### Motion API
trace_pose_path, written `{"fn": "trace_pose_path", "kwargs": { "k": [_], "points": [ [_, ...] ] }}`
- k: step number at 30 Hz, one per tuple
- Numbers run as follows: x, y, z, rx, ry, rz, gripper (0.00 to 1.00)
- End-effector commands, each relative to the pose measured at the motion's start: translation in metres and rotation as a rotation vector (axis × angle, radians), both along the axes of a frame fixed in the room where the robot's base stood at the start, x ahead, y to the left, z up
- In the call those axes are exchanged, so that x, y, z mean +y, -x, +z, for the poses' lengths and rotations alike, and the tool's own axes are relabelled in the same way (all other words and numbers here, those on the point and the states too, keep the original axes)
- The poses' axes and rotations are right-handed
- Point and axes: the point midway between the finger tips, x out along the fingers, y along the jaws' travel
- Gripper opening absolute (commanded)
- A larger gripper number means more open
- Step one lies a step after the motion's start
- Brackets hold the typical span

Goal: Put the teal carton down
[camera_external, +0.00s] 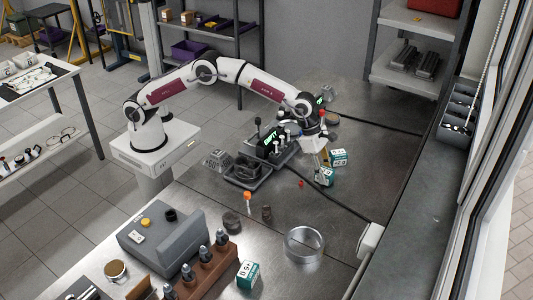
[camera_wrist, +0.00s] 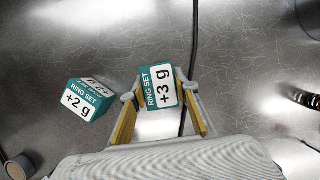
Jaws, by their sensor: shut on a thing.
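A teal and white carton marked "RING SET +3 g" (camera_wrist: 159,88) is between the fingertips of my gripper (camera_wrist: 160,95) in the wrist view. The yellow-lined fingers are closed on its sides. In the external view my gripper (camera_external: 321,163) points down, with the held carton (camera_external: 326,177) at its tips, low over the metal bench. I cannot tell whether the carton touches the bench. A second teal carton marked "+2 g" (camera_wrist: 88,100) stands just to the left in the wrist view; it also shows in the external view (camera_external: 339,157), close behind the held one.
A dark cable (camera_external: 345,204) runs across the bench by the held carton. Another teal carton (camera_external: 248,274) stands at the front. A device with dark trays (camera_external: 247,172) is to the left.

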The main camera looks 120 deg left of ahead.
Motion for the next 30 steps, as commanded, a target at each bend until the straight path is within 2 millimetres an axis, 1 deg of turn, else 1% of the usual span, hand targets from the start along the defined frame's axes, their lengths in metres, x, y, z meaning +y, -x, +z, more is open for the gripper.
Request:
{"fn": "trace_pose_path", "kwargs": {
  "k": [8,9,10,11,23,30],
  "points": [
    [0.0,0.0,-0.003,0.0,0.0,0.0,0.05],
    [0.0,0.0,-0.003,0.0,0.0,0.0,0.35],
    [0.0,0.0,-0.003,0.0,0.0,0.0,0.43],
    [0.0,0.0,-0.003,0.0,0.0,0.0,0.47],
    [0.0,0.0,-0.001,0.0,0.0,0.0,0.47],
    [0.0,0.003,0.01,-0.002,-0.001,0.0,0.47]
  ]
}}
